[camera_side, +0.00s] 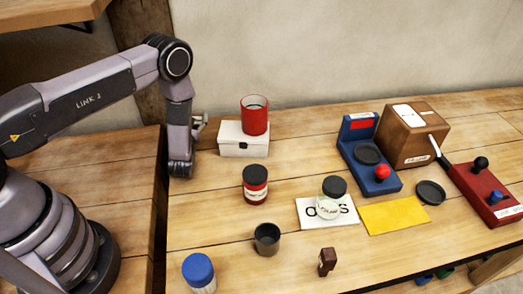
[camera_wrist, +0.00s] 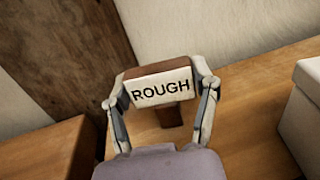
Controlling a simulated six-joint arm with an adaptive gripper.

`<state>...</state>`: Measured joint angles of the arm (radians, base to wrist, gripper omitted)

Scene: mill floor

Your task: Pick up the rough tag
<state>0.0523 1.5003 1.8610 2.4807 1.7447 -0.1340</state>
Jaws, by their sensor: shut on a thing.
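The rough tag (camera_wrist: 160,88) is a brown wooden piece with a white face that reads "ROUGH" in the wrist view. My gripper (camera_wrist: 163,84) is shut on it, one finger at each end of the face. A brown stem shows below the label. In the side view my gripper (camera_side: 199,123) is at the left end of the table, just left of the white box, and the brown tag (camera_side: 209,131) shows partly beside it. I cannot tell whether the tag touches the table.
A white box (camera_side: 241,144) with a red cup (camera_side: 254,115) on top stands close to the right. A red jar (camera_side: 255,186), a dark cup (camera_side: 267,240), a blue-lidded jar (camera_side: 199,272) and a small brown piece (camera_side: 327,262) stand nearer the front. Machines stand at the right.

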